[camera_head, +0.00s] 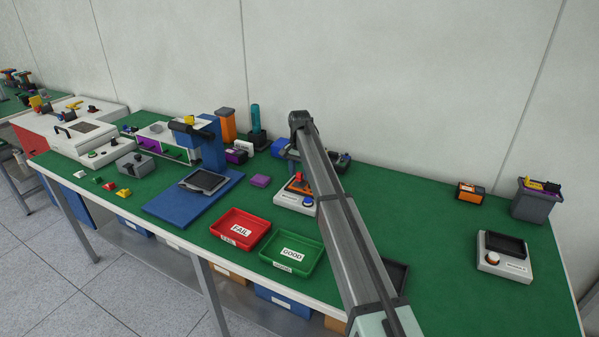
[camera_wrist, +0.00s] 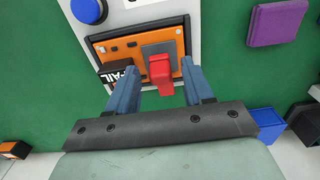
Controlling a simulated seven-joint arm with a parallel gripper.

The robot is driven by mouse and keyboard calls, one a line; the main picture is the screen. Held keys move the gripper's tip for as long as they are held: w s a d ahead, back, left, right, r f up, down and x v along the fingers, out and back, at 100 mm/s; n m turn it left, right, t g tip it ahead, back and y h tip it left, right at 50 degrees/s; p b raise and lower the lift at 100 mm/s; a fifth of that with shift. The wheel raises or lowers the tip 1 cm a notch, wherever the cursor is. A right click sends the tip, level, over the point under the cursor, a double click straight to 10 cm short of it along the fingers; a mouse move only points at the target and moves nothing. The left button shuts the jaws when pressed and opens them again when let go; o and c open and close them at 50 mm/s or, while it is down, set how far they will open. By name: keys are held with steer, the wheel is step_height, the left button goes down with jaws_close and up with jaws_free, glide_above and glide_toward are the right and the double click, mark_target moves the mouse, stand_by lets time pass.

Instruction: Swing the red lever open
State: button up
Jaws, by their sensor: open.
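The red lever (camera_wrist: 160,72) sticks out from a grey plate (camera_wrist: 160,49) on an orange panel (camera_wrist: 125,53) in the wrist view. My gripper (camera_wrist: 159,80) is open, with one blue finger on each side of the lever and a visible gap on both sides. I cannot tell how deep the fingertips reach along the lever.
A blue button (camera_wrist: 89,10) is on the same device, near the left finger. A purple block (camera_wrist: 277,23) lies on the green mat to the right. Red (camera_head: 238,244) and green (camera_head: 290,264) trays stand in front of the device in the head view.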

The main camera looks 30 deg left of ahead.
jaws_close()
stand_by(0.4)
